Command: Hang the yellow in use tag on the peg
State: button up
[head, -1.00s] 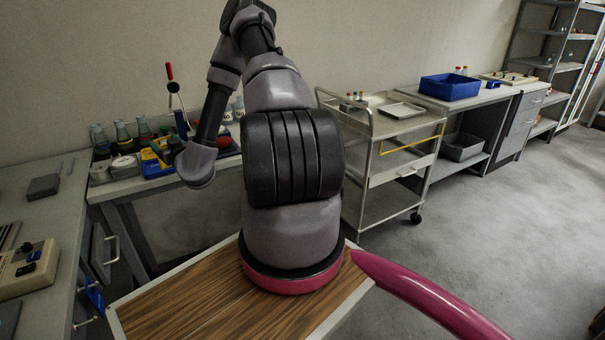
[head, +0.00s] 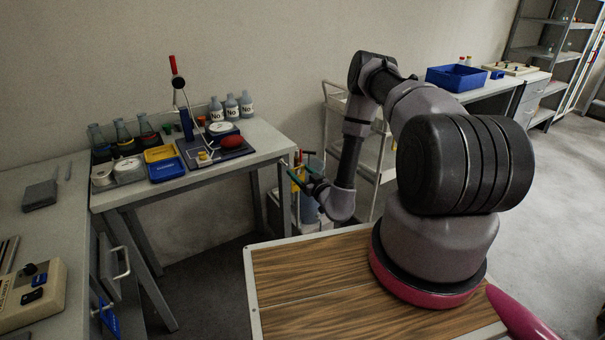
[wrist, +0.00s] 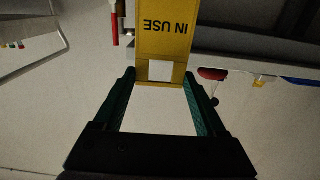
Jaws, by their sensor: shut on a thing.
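My gripper (wrist: 159,76) is shut on the yellow tag (wrist: 163,38) in the wrist view. The tag carries black "IN USE" lettering, upside down in that picture. A pale rectangle shows at its near end, between the green-padded fingers. In the head view my gripper (head: 299,178) is small, in front of the right end of the side table. I cannot clearly separate the tag there from the coloured things behind it. I cannot make out the peg for sure in either view.
The side table (head: 262,141) holds bottles, flasks, a yellow tray (head: 160,153) and a blue tray (head: 166,170). A grey cabinet door with a handle (head: 122,262) and a blue piece (head: 109,317) is at lower left. A trolley (head: 335,101) stands behind my arm.

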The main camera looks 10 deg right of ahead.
aim_at(286, 165)
jog(key=shift+a+f+x, duration=0.1)
jog(key=shift+f+x, duration=0.25)
jog(key=shift+x, duration=1.3)
jog(key=shift+a+f+x, duration=0.1)
jog(key=shift+f+x, duration=0.2)
jog(key=shift+x, duration=1.3)
jog(key=shift+a+f+x, duration=0.1)
jog(key=shift+f+x, duration=0.25)
jog(key=shift+x, duration=1.3)
jog(key=shift+s, duration=0.1)
jog(key=o, duration=1.2)
jog(key=shift+o, duration=0.2)
